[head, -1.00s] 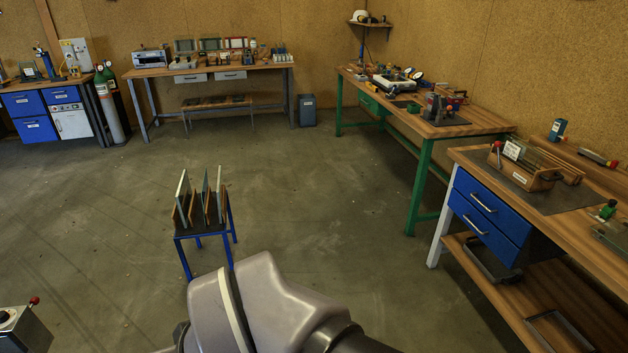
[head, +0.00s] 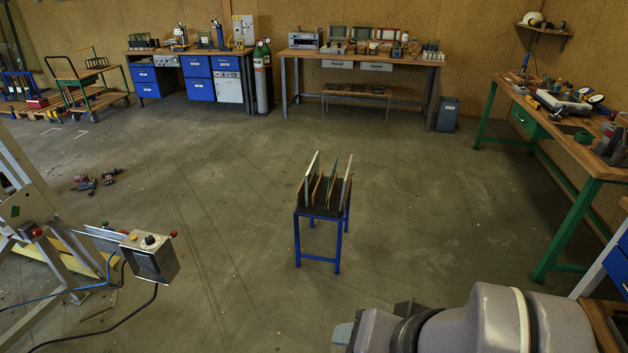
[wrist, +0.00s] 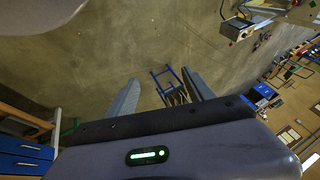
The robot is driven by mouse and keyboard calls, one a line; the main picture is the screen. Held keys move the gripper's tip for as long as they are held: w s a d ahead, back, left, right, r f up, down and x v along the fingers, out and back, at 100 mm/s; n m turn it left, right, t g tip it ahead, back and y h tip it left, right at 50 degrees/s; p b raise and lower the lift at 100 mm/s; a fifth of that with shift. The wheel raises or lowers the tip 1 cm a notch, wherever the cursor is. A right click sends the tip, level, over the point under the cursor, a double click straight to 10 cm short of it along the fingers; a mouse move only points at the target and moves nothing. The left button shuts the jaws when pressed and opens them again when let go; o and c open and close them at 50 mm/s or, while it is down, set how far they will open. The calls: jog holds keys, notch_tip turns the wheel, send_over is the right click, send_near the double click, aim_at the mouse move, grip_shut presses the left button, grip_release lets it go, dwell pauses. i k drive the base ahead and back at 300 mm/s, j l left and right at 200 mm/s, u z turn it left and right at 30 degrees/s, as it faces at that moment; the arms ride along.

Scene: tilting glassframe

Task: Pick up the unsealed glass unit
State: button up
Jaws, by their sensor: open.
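Several upright glass panes stand between brown dividers in a rack on a small blue-legged stand (head: 319,259) in the middle of the floor. A pale pane (head: 312,178) is at the left, a darker one (head: 332,182) in the middle and another pale one (head: 346,178) at the right. I cannot tell which is the unsealed unit. In the wrist view the stand (wrist: 160,73) shows small and far off, between and beyond the fingers. My gripper (wrist: 160,78) is open and empty, well away from the panes. In the head view my arm fills the lower right.
A control box (head: 150,257) on a pale frame stands at the left, with cables trailing on the floor. Loose tools (head: 97,182) lie farther back. Workbenches line the back wall, and a green-legged bench (head: 595,160) stands at the right. Floor around the stand is clear.

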aim_at(312, 174)
jog(key=i+l, duration=0.25)
jog(key=i, duration=0.2)
jog(key=i+l, duration=0.25)
jog(key=i, duration=0.15)
jog(key=i+l, duration=0.2)
jog(key=i, duration=0.25)
jog(key=i+l, duration=0.25)
jog(key=i, duration=0.15)
jog(key=i+l, duration=0.25)
jog(key=i, duration=0.2)
jog(key=i+j, duration=1.25)
jog(key=i+l, duration=0.05)
jog(key=i, duration=0.05)
